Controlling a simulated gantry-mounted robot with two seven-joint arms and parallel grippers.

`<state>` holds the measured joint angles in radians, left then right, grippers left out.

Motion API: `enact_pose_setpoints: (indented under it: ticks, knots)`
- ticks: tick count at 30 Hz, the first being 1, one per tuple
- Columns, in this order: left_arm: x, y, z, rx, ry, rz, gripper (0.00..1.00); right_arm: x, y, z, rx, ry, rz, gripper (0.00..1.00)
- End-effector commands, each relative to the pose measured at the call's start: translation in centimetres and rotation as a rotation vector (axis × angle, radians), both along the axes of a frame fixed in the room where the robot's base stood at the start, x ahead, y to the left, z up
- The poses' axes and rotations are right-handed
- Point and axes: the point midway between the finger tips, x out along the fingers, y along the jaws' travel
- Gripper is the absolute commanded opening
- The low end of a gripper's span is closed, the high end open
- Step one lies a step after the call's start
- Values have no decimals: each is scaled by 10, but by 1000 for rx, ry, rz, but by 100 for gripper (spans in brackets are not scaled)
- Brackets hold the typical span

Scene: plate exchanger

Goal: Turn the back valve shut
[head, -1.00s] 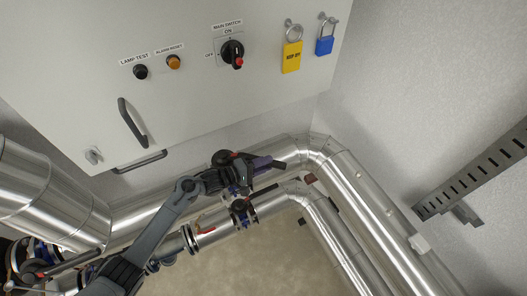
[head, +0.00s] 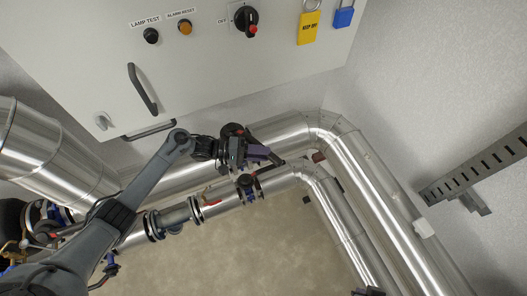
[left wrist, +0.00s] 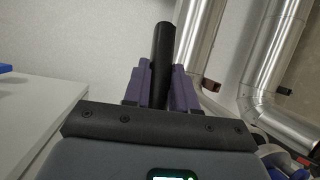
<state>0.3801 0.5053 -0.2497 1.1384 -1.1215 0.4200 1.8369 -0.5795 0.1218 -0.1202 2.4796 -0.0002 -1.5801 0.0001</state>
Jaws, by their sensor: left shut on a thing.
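My left gripper (head: 262,154) has purple fingers and is over the back pipe, just below the cabinet's lower edge. It is shut on the black lever handle (left wrist: 162,52) of the back valve. In the left wrist view the handle stands out between the fingers. In the head view its dark end (head: 276,160) shows just beyond the fingertips, pointing right and down. The back valve's body is mostly hidden behind my gripper and wrist. A second valve (head: 246,182) sits on the front pipe just below the gripper. My right gripper does not show clearly in either view.
Silver back pipe (head: 285,133) and front pipe (head: 225,195) run close together and bend toward the lower right. The cabinet (head: 205,80) with handles, a switch and padlocks stands above. A slotted bracket (head: 470,175) juts from the right wall. Floor below the pipes is clear.

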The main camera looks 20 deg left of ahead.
Motion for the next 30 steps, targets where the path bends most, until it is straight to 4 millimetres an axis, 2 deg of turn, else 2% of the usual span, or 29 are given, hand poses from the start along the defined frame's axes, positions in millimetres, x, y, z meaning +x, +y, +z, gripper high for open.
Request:
enact_pose_setpoints:
  ticks: [6, 7, 11, 12, 25, 30]
  knots:
    - [-1, 0, -2, 3, 2, -2, 0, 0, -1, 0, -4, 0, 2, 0]
    - [-1, 0, -2, 3, 2, -2, 29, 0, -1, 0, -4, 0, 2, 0]
    - [-1, 0, -2, 3, 3, 0, 49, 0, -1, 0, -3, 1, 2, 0]
    - [-1, 0, -2, 3, 3, 0, 52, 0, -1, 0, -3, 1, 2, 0]
    - [1, -2, -1, 2, 1, 6, 52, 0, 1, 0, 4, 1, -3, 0]
    - [12, -16, -1, -1, 1, 42, 52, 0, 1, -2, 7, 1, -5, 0]
